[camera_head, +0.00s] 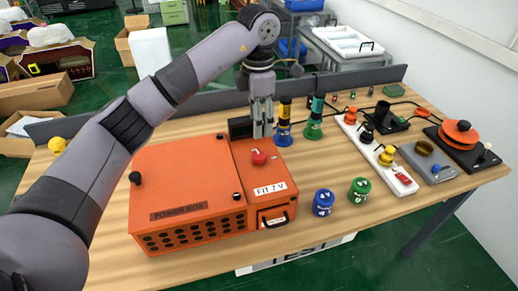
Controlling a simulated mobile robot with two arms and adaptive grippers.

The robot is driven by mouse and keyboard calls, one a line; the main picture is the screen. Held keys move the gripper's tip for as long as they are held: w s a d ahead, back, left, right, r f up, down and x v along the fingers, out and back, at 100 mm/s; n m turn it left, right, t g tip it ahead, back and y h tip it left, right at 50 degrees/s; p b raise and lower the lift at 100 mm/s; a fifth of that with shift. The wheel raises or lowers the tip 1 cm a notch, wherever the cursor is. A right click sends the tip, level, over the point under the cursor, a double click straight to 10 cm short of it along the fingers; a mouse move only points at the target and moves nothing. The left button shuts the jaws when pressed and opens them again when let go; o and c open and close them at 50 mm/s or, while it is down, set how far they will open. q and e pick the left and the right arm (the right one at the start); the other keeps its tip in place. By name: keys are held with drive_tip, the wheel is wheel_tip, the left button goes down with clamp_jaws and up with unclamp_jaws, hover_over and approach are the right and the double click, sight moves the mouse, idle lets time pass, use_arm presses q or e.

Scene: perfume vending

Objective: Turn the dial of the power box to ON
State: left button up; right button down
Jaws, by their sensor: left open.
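The orange power box (190,178) stands on the wooden table at left centre, with "POWER BOX" printed on its front edge. A red round dial (259,157) sits on top of its narrower right section, above a white "FIT 7 V" label (270,189). My left gripper (262,134) points down just behind the dial in the picture, open, with nothing seen between its fingers. It looks apart from the dial, though its exact height is hard to tell. Which way the dial is set cannot be read. My right gripper is not in view.
A black block (240,127) is at the box's back edge beside the gripper. Blue (323,202) and green (359,190) cylinders stand right of the box. A white power strip (379,157) with coloured plugs lies farther right. Taller bottles (314,118) stand behind.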

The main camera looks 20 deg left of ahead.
use_arm(q)
drive_tip(key=p, duration=0.1)
hover_over(259, 155)
wheel_tip(259, 155, down, 4)
drive_tip(key=shift+f, duration=0.15)
wheel_tip(259, 155, down, 5)
drive_tip(key=shift+s+r+p, duration=0.1)
drive_tip(key=shift+r+p, duration=0.05)
drive_tip(key=shift+p, duration=0.7)
wheel_tip(259, 155, down, 2)
drive_tip(key=shift+f, duration=0.1)
drive_tip(key=shift+f+p, duration=0.25)
drive_tip(key=shift+p, duration=0.05)
drive_tip(key=shift+f, duration=0.15)
drive_tip(key=c, duration=1.2)
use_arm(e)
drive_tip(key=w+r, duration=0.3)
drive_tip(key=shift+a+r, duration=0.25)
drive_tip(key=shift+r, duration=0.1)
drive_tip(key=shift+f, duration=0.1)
